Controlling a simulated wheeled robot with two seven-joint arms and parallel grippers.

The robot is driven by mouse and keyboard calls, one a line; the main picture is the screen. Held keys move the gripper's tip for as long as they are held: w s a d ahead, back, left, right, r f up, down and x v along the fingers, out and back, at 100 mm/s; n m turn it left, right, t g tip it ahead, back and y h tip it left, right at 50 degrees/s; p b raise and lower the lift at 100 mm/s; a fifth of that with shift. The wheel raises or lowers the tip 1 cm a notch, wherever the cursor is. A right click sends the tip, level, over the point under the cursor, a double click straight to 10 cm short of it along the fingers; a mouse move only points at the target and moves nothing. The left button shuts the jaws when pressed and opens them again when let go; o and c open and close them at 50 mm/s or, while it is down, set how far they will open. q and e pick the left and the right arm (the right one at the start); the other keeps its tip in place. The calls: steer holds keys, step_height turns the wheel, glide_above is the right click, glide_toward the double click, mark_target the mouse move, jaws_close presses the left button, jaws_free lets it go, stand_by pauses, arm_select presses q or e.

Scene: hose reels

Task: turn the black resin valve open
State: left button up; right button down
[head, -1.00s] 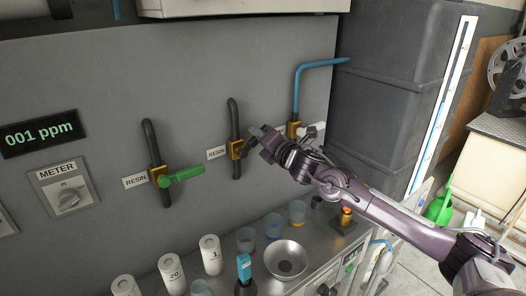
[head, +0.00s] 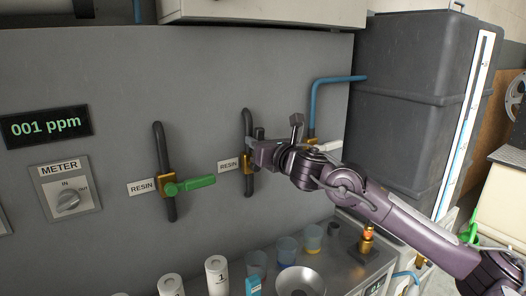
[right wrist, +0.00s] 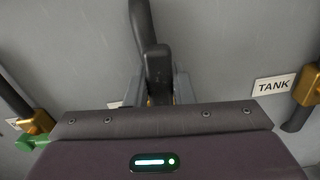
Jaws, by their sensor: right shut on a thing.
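The black resin valve sits on a black hose (head: 247,125) on the grey wall, beside a RESIN label (head: 229,166). Its brass body (head: 248,160) is partly covered by my right gripper (head: 257,152). In the right wrist view the black handle (right wrist: 158,66) stands between the two fingers of my right gripper (right wrist: 161,88), which are shut on it. In the head view the handle is mostly hidden, so its exact angle is hard to tell. My left gripper is not in view.
A green-handled valve (head: 190,185) with its own RESIN label is to the left. A blue pipe (head: 332,81) is on the right, and a TANK label (right wrist: 273,84) shows in the wrist view. Bottles, cups and a metal bowl (head: 300,282) stand on the counter below.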

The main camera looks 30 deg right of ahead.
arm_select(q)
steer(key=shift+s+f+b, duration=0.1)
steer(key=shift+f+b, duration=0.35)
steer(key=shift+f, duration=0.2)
arm_select(e)
steer(key=shift+a+n, duration=0.5)
steer(key=shift+n, duration=0.2)
steer(key=c, duration=1.2)
jaws_free()
steer(key=shift+c, duration=0.2)
steer(key=shift+s+d+f, duration=0.1)
steer(key=shift+s, duration=0.4)
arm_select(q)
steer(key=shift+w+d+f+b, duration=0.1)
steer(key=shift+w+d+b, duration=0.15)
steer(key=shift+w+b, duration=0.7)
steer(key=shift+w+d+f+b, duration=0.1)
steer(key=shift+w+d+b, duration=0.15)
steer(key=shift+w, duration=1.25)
arm_select(e)
steer(key=s, duration=0.7)
steer(key=shift+d, duration=0.2)
